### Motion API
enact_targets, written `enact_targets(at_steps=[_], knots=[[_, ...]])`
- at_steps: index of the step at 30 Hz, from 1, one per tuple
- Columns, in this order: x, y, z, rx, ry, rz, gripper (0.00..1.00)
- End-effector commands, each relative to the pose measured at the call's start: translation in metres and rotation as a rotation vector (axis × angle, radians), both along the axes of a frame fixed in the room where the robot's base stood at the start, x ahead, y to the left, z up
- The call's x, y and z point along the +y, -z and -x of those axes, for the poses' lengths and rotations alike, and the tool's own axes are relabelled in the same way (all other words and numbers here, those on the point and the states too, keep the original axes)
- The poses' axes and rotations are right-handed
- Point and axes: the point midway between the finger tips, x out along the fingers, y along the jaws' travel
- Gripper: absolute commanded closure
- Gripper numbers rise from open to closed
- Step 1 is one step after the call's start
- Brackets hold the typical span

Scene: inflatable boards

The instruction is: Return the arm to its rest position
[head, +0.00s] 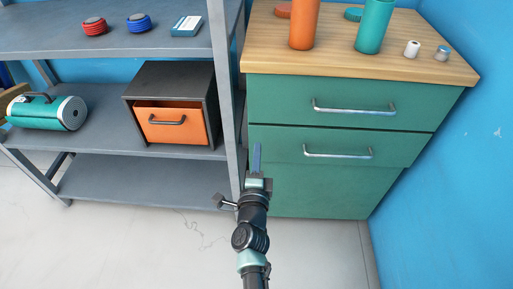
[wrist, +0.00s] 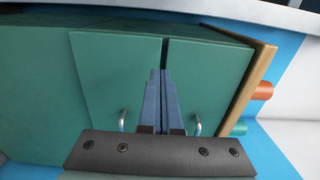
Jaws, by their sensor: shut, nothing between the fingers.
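My gripper (head: 256,158) is on the outstretched arm in front of the green cabinet (head: 310,190), near its left side. In the wrist view the two blue fingers of my gripper (wrist: 161,80) lie together with nothing between them. They point toward the cabinet front (wrist: 105,70), where two drawer fronts with silver handles show. The upper handle (head: 353,108) and lower handle (head: 337,154) are both free of my gripper. Both drawers look shut or nearly so; I cannot tell exactly.
A grey shelf unit (head: 150,172) stands left, its post close to my gripper. It holds a dark box with an orange drawer (head: 170,128) and a green cylinder device (head: 45,113). Orange (head: 303,25) and teal (head: 374,27) cylinders stand on the wooden top. Floor is clear below.

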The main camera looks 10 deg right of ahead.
Motion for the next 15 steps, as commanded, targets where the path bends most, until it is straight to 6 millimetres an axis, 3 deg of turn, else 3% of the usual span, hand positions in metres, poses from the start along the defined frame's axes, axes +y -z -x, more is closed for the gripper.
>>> enact_targets(at_steps=[6,15], knots=[[0.012,-0.001,0.042,0.003,0.000,0.000,1.00],[0.021,0.000,0.071,0.001,0.000,0.000,1.00]])
